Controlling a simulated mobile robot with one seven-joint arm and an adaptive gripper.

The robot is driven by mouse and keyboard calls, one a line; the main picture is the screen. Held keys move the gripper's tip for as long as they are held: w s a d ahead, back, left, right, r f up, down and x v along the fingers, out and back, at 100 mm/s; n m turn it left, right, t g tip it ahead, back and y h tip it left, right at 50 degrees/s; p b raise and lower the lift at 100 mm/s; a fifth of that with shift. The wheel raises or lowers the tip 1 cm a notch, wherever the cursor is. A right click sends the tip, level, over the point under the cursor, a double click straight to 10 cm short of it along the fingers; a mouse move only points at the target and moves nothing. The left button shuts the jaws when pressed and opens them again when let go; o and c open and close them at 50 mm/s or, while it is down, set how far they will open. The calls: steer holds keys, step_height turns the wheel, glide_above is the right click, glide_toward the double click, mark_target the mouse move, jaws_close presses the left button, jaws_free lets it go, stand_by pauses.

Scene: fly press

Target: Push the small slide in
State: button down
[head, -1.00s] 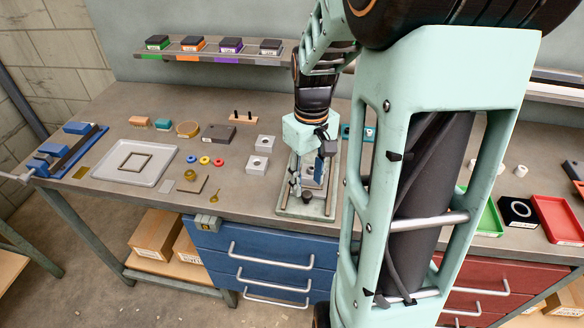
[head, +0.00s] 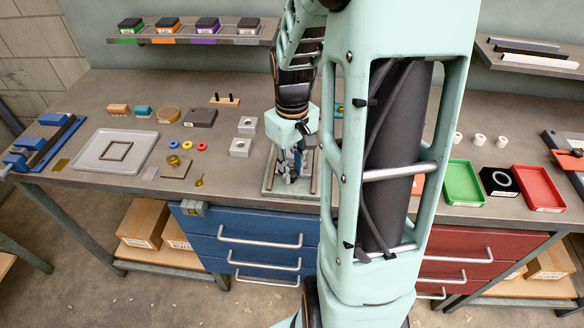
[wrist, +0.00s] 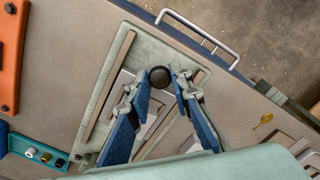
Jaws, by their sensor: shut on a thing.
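The small slide sits on a pale green base plate (head: 266,190) at the bench's front edge, its far parts hidden by my gripper and arm. In the wrist view its round black knob (wrist: 160,77) lies between the fingertips. A grey block (wrist: 150,108) shows behind the fingers, between two rails of the plate (wrist: 108,88). My gripper (wrist: 163,80) has its blue fingers closed in on the knob from both sides. In the head view my gripper (head: 294,172) reaches down over the plate.
A blue drawer unit (head: 250,235) with handles hangs under the bench edge. Left of the plate are square blocks (head: 240,147), a dark block (head: 200,118) and a grey tray (head: 90,160). Green (head: 466,182) and red (head: 538,188) trays lie at the right.

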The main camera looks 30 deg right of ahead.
steer(key=shift+w, duration=0.1)
steer(key=shift+w+d+r, duration=0.1)
steer(key=shift+w+d, duration=0.5)
steer(key=shift+w, duration=0.25)
steer(key=shift+w+d+f, duration=0.1)
steer(key=shift+w+d, duration=0.5)
steer(key=shift+w, duration=0.3)
steer(key=shift+w+d+r, duration=0.1)
steer(key=shift+w+d, duration=0.5)
steer(key=shift+w, duration=0.25)
steer(key=c, duration=1.7)
jaws_free()
steer(key=shift+c, duration=0.2)
steer(key=shift+s+a, duration=0.1)
steer(key=shift+s, duration=0.05)
